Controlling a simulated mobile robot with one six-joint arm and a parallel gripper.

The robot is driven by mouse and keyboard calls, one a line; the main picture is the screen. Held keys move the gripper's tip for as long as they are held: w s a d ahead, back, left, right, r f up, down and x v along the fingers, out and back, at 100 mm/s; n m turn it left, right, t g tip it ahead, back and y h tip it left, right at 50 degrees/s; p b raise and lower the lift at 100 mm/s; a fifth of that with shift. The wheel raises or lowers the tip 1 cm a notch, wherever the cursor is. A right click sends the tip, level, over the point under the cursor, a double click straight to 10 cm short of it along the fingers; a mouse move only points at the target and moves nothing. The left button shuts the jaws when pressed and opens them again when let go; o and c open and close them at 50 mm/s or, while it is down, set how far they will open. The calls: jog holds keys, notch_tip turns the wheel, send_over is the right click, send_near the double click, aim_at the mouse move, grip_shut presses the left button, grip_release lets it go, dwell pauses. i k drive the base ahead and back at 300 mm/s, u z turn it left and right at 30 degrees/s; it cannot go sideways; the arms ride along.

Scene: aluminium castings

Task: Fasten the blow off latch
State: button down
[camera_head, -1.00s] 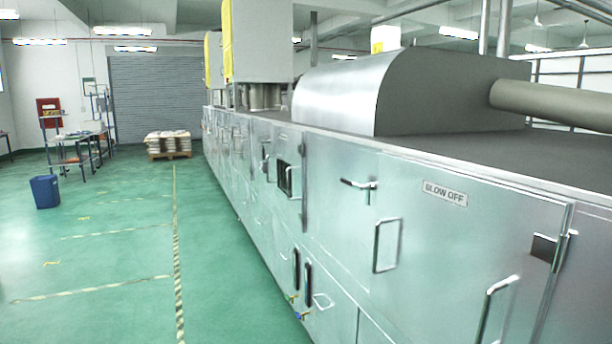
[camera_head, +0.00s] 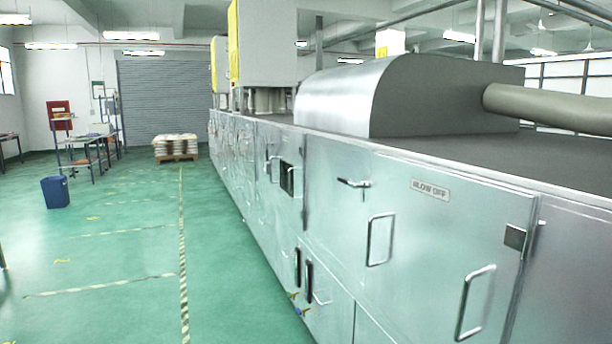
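The BLOW OFF sign (camera_head: 430,189) is on a large silver door panel (camera_head: 425,255) of the long metal machine at the right. A lever-type latch (camera_head: 353,183) sits at this panel's upper left, its bar lying nearly level. A small dark latch plate (camera_head: 515,237) with a thin upright bar beside it sits at the panel's right edge. I cannot tell whether either latch is fastened. The panel looks flush with the machine. Two loop handles, a left one (camera_head: 380,240) and a right one (camera_head: 475,303), stand out from the panel. My gripper is not in view.
The green floor (camera_head: 115,260) left of the machine is mostly clear, with striped tape lines. A blue bin (camera_head: 55,192), a loaded pallet (camera_head: 176,157) and shelving (camera_head: 85,145) stand farther off. Two dark handles (camera_head: 303,270) and small valves (camera_head: 298,308) stick out low on the machine.

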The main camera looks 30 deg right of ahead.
aim_at(366, 185)
jog(key=u, duration=0.5)
jog(key=k, duration=0.85)
jog(key=z, duration=0.4)
jog(key=k, duration=0.6)
jog(key=z, duration=0.1)
jog(key=i, duration=0.9)
jog(key=u, duration=0.65)
jog(key=i, duration=1.5)
jog(key=u, duration=0.15)
